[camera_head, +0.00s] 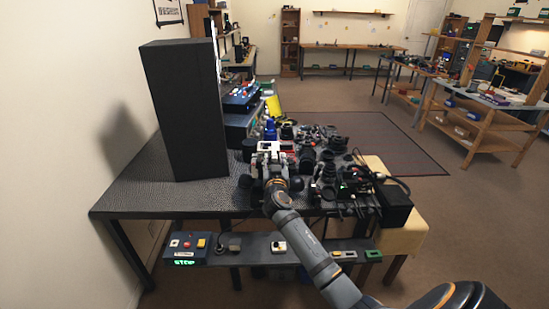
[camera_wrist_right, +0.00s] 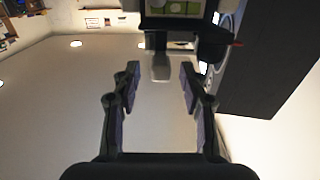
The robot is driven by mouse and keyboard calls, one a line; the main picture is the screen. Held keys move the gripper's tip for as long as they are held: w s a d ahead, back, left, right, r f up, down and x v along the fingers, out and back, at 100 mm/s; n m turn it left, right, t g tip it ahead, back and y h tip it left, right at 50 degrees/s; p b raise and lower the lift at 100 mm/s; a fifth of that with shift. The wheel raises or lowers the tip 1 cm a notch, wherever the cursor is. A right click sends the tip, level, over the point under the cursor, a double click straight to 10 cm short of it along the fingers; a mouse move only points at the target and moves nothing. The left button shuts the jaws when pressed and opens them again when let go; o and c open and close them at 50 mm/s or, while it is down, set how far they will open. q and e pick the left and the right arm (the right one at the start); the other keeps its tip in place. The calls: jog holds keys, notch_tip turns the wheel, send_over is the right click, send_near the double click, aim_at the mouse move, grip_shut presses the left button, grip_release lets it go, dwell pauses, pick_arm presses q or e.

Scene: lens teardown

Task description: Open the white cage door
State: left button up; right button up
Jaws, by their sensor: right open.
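I cannot clearly make out a white cage door in either view. A tall black cabinet (camera_head: 183,110) stands on the left of the dark table, and a thin pale edge (camera_head: 213,42) shows along its right side; I cannot tell whether this is the door. My right gripper (camera_head: 267,148) is over the table, to the right of the cabinet and apart from it. In the right wrist view its two fingers (camera_wrist_right: 160,68) are spread with nothing between them. The cabinet's dark side (camera_wrist_right: 275,60) shows at the right there. My left gripper is not in view.
Dark lens-like parts (camera_head: 318,150) crowd the table to the right of my right gripper. A blue-topped unit (camera_head: 240,97) stands behind it. A control box with a green display (camera_head: 185,250) is on the lower front shelf. The table's front left (camera_head: 150,197) is clear.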

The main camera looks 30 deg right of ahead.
jog(key=shift+w+d, duration=0.2)
jog(key=shift+w, duration=0.1)
grip_shut()
